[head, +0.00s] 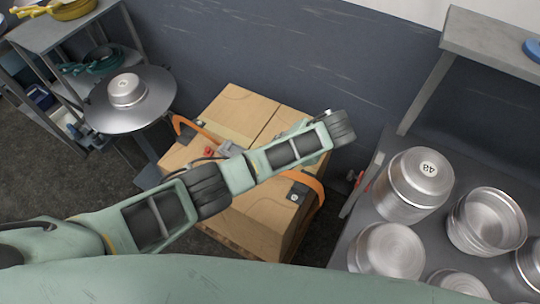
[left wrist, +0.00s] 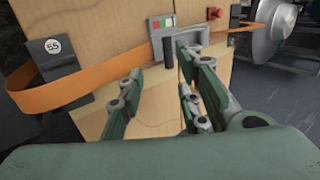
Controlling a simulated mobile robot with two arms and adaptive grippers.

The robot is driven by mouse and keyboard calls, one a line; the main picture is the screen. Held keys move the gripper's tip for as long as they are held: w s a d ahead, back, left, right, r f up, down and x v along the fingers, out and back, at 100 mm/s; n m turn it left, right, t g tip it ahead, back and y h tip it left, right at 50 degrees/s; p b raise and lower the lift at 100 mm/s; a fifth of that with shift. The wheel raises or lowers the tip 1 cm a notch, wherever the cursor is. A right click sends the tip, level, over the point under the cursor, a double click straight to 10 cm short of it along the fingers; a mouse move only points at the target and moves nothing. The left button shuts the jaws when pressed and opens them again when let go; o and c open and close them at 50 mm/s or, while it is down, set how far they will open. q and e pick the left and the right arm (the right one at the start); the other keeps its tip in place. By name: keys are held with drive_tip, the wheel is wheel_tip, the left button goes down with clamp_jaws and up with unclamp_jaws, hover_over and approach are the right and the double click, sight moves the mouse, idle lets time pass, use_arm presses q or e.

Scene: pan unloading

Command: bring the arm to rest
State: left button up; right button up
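My left arm reaches from the lower left across the head view, over strapped cardboard boxes. In the head view the gripper is mostly hidden by the arm. My right gripper is in neither view. A steel pan (head: 127,90) sits upside down on a round metal plate (head: 150,117) at the left, apart from my arm.
Cardboard boxes (head: 236,100) with an orange strap (head: 313,186) stand below my arm. Several steel pans (head: 420,177) stand on a grey table (head: 362,212) at the right. A shelf rack (head: 48,38) is at the left. Dark floor (head: 60,178) shows at the left.

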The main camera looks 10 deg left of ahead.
use_arm(q)
drive_tip(key=shift+v, duration=0.8)
drive_tip(key=shift+s, duration=0.1)
